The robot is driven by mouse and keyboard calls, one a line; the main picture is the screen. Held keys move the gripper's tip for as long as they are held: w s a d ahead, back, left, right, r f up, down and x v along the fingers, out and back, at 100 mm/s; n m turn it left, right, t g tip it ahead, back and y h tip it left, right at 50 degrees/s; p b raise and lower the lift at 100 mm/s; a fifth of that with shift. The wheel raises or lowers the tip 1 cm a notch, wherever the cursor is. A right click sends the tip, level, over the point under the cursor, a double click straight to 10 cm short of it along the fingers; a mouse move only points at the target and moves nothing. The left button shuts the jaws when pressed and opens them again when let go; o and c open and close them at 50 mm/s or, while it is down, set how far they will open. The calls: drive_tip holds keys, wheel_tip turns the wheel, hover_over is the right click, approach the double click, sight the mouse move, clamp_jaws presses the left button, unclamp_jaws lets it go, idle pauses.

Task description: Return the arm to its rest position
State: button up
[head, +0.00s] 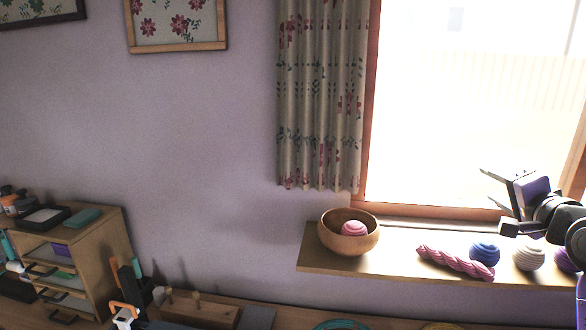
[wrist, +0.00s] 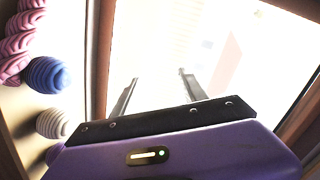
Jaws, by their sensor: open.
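My gripper (head: 491,190) is at the right of the head view, raised above the window shelf and in front of the bright window. In the wrist view its two fingers (wrist: 158,86) stand apart with nothing between them. The fingertips point toward the window glass. The gripper touches none of the things on the shelf that I can see. Part of my arm runs off the right edge of the head view.
The shelf (head: 388,268) holds a wooden bowl (head: 341,243) with a pink yarn ball (head: 354,229), a pink twisted skein (head: 455,263), a blue ball (head: 485,253) and a cream ball (head: 528,255). A purple ball (head: 564,258) is partly hidden. A drawer unit (head: 100,240) stands left.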

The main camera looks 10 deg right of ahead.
drive_tip(key=s+a+f+n+t+h+b, duration=0.1)
drive_tip(key=s+a+f+n, duration=0.2)
drive_tip(key=s+a+f, duration=0.55)
drive_tip(key=s+a+f+n+t+h+b, duration=0.15)
drive_tip(key=s+a+f+n, duration=0.35)
drive_tip(key=s+f, duration=0.5)
drive_tip(key=s+a+f+n+g+y, duration=0.1)
drive_tip(key=s+a+f+n+y, duration=0.1)
drive_tip(key=s+a+f, duration=0.3)
drive_tip(key=s+a+f+n+g+y+b, duration=0.1)
drive_tip(key=s+a+f, duration=0.4)
drive_tip(key=s, duration=0.9)
drive_tip(key=s+a+f+n+g+y+b, duration=0.1)
drive_tip(key=s+a+f+n+g+y, duration=0.1)
drive_tip(key=s, duration=0.8)
wheel_tip(320, 180, down, 3)
drive_tip(key=a+n, duration=0.1)
drive_tip(key=a, duration=0.1)
drive_tip(key=shift+s+a+n+y, duration=0.15)
drive_tip(key=shift+a+n+y, duration=0.2)
drive_tip(key=shift+a+n, duration=0.05)
